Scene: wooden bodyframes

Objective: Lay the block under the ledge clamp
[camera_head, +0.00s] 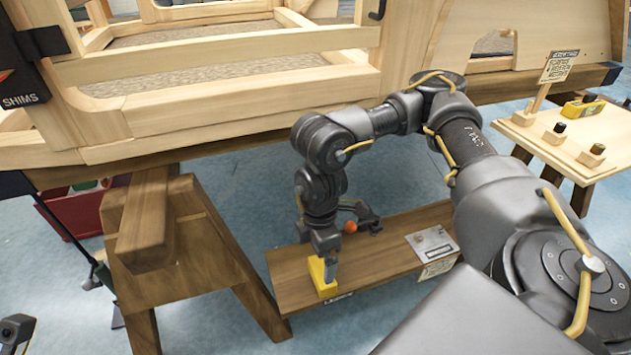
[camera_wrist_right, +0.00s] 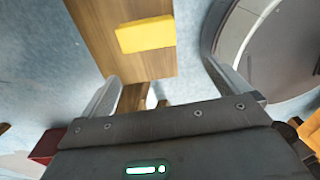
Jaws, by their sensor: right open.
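The yellow block (camera_head: 321,284) lies on the left end of the low wooden ledge (camera_head: 385,262). In the right wrist view the block (camera_wrist_right: 145,35) is near the end of the plank, ahead of the fingertips. My right gripper (camera_head: 330,268) points down at the block, its fingers partly in front of it in the head view. In the right wrist view my right gripper (camera_wrist_right: 160,72) has its fingers spread, with nothing between them. A dark clamp with an orange-red knob (camera_head: 350,226) stands at the ledge's back edge, partly hidden by my arm.
A metal plate (camera_head: 432,243) with a label is at the ledge's right part. A sawhorse (camera_head: 170,235) stands close on the left. The large wooden frame (camera_head: 220,115) spans above. A side table (camera_head: 570,150) with small parts is at right.

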